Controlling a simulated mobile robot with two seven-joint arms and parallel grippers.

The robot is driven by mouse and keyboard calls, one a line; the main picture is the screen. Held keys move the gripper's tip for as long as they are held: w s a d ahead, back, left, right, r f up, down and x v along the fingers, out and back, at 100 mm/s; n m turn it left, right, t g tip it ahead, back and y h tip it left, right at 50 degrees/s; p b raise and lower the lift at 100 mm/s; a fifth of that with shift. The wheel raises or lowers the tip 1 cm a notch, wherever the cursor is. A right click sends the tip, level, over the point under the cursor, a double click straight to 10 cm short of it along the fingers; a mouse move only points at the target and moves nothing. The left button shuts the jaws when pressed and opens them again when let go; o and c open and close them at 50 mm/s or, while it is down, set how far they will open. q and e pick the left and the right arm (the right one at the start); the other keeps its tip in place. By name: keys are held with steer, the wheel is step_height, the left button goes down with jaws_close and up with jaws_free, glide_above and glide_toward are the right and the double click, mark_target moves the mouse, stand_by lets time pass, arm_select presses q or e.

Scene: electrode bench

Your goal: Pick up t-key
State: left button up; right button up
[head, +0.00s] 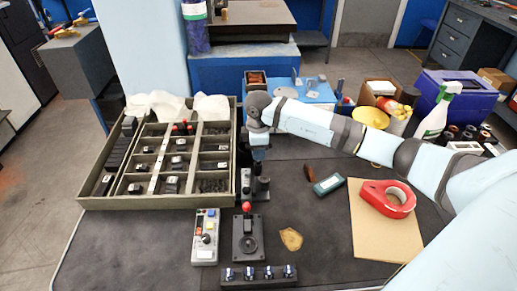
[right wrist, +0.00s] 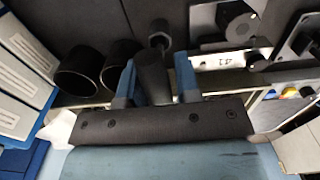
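My right gripper (head: 258,150) points down over a small stand (head: 258,192) at the right of the divided tray. In the right wrist view its two blue fingers (right wrist: 157,84) are apart, on either side of a black, round handle-like piece (right wrist: 153,72). Narrow gaps seem to show beside this piece. It looks like part of the t-key, but I cannot make out a full T shape. A dark knob-like end (right wrist: 159,34) shows just beyond it. The gripper hides part of the stand in the head view. My left gripper is out of view.
The divided tray (head: 238,165) is close on the left. A joystick box (head: 247,240) and a button box (head: 206,238) stand in front. Red tape (head: 388,198) lies on cardboard (head: 372,240) at right. Two black cups (right wrist: 78,72) are beside the fingers.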

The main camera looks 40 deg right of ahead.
jaws_close()
arm_select(q)
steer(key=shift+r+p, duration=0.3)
steer(key=shift+p, duration=0.45)
arm_select(e)
step_height(320, 180, up, 20)
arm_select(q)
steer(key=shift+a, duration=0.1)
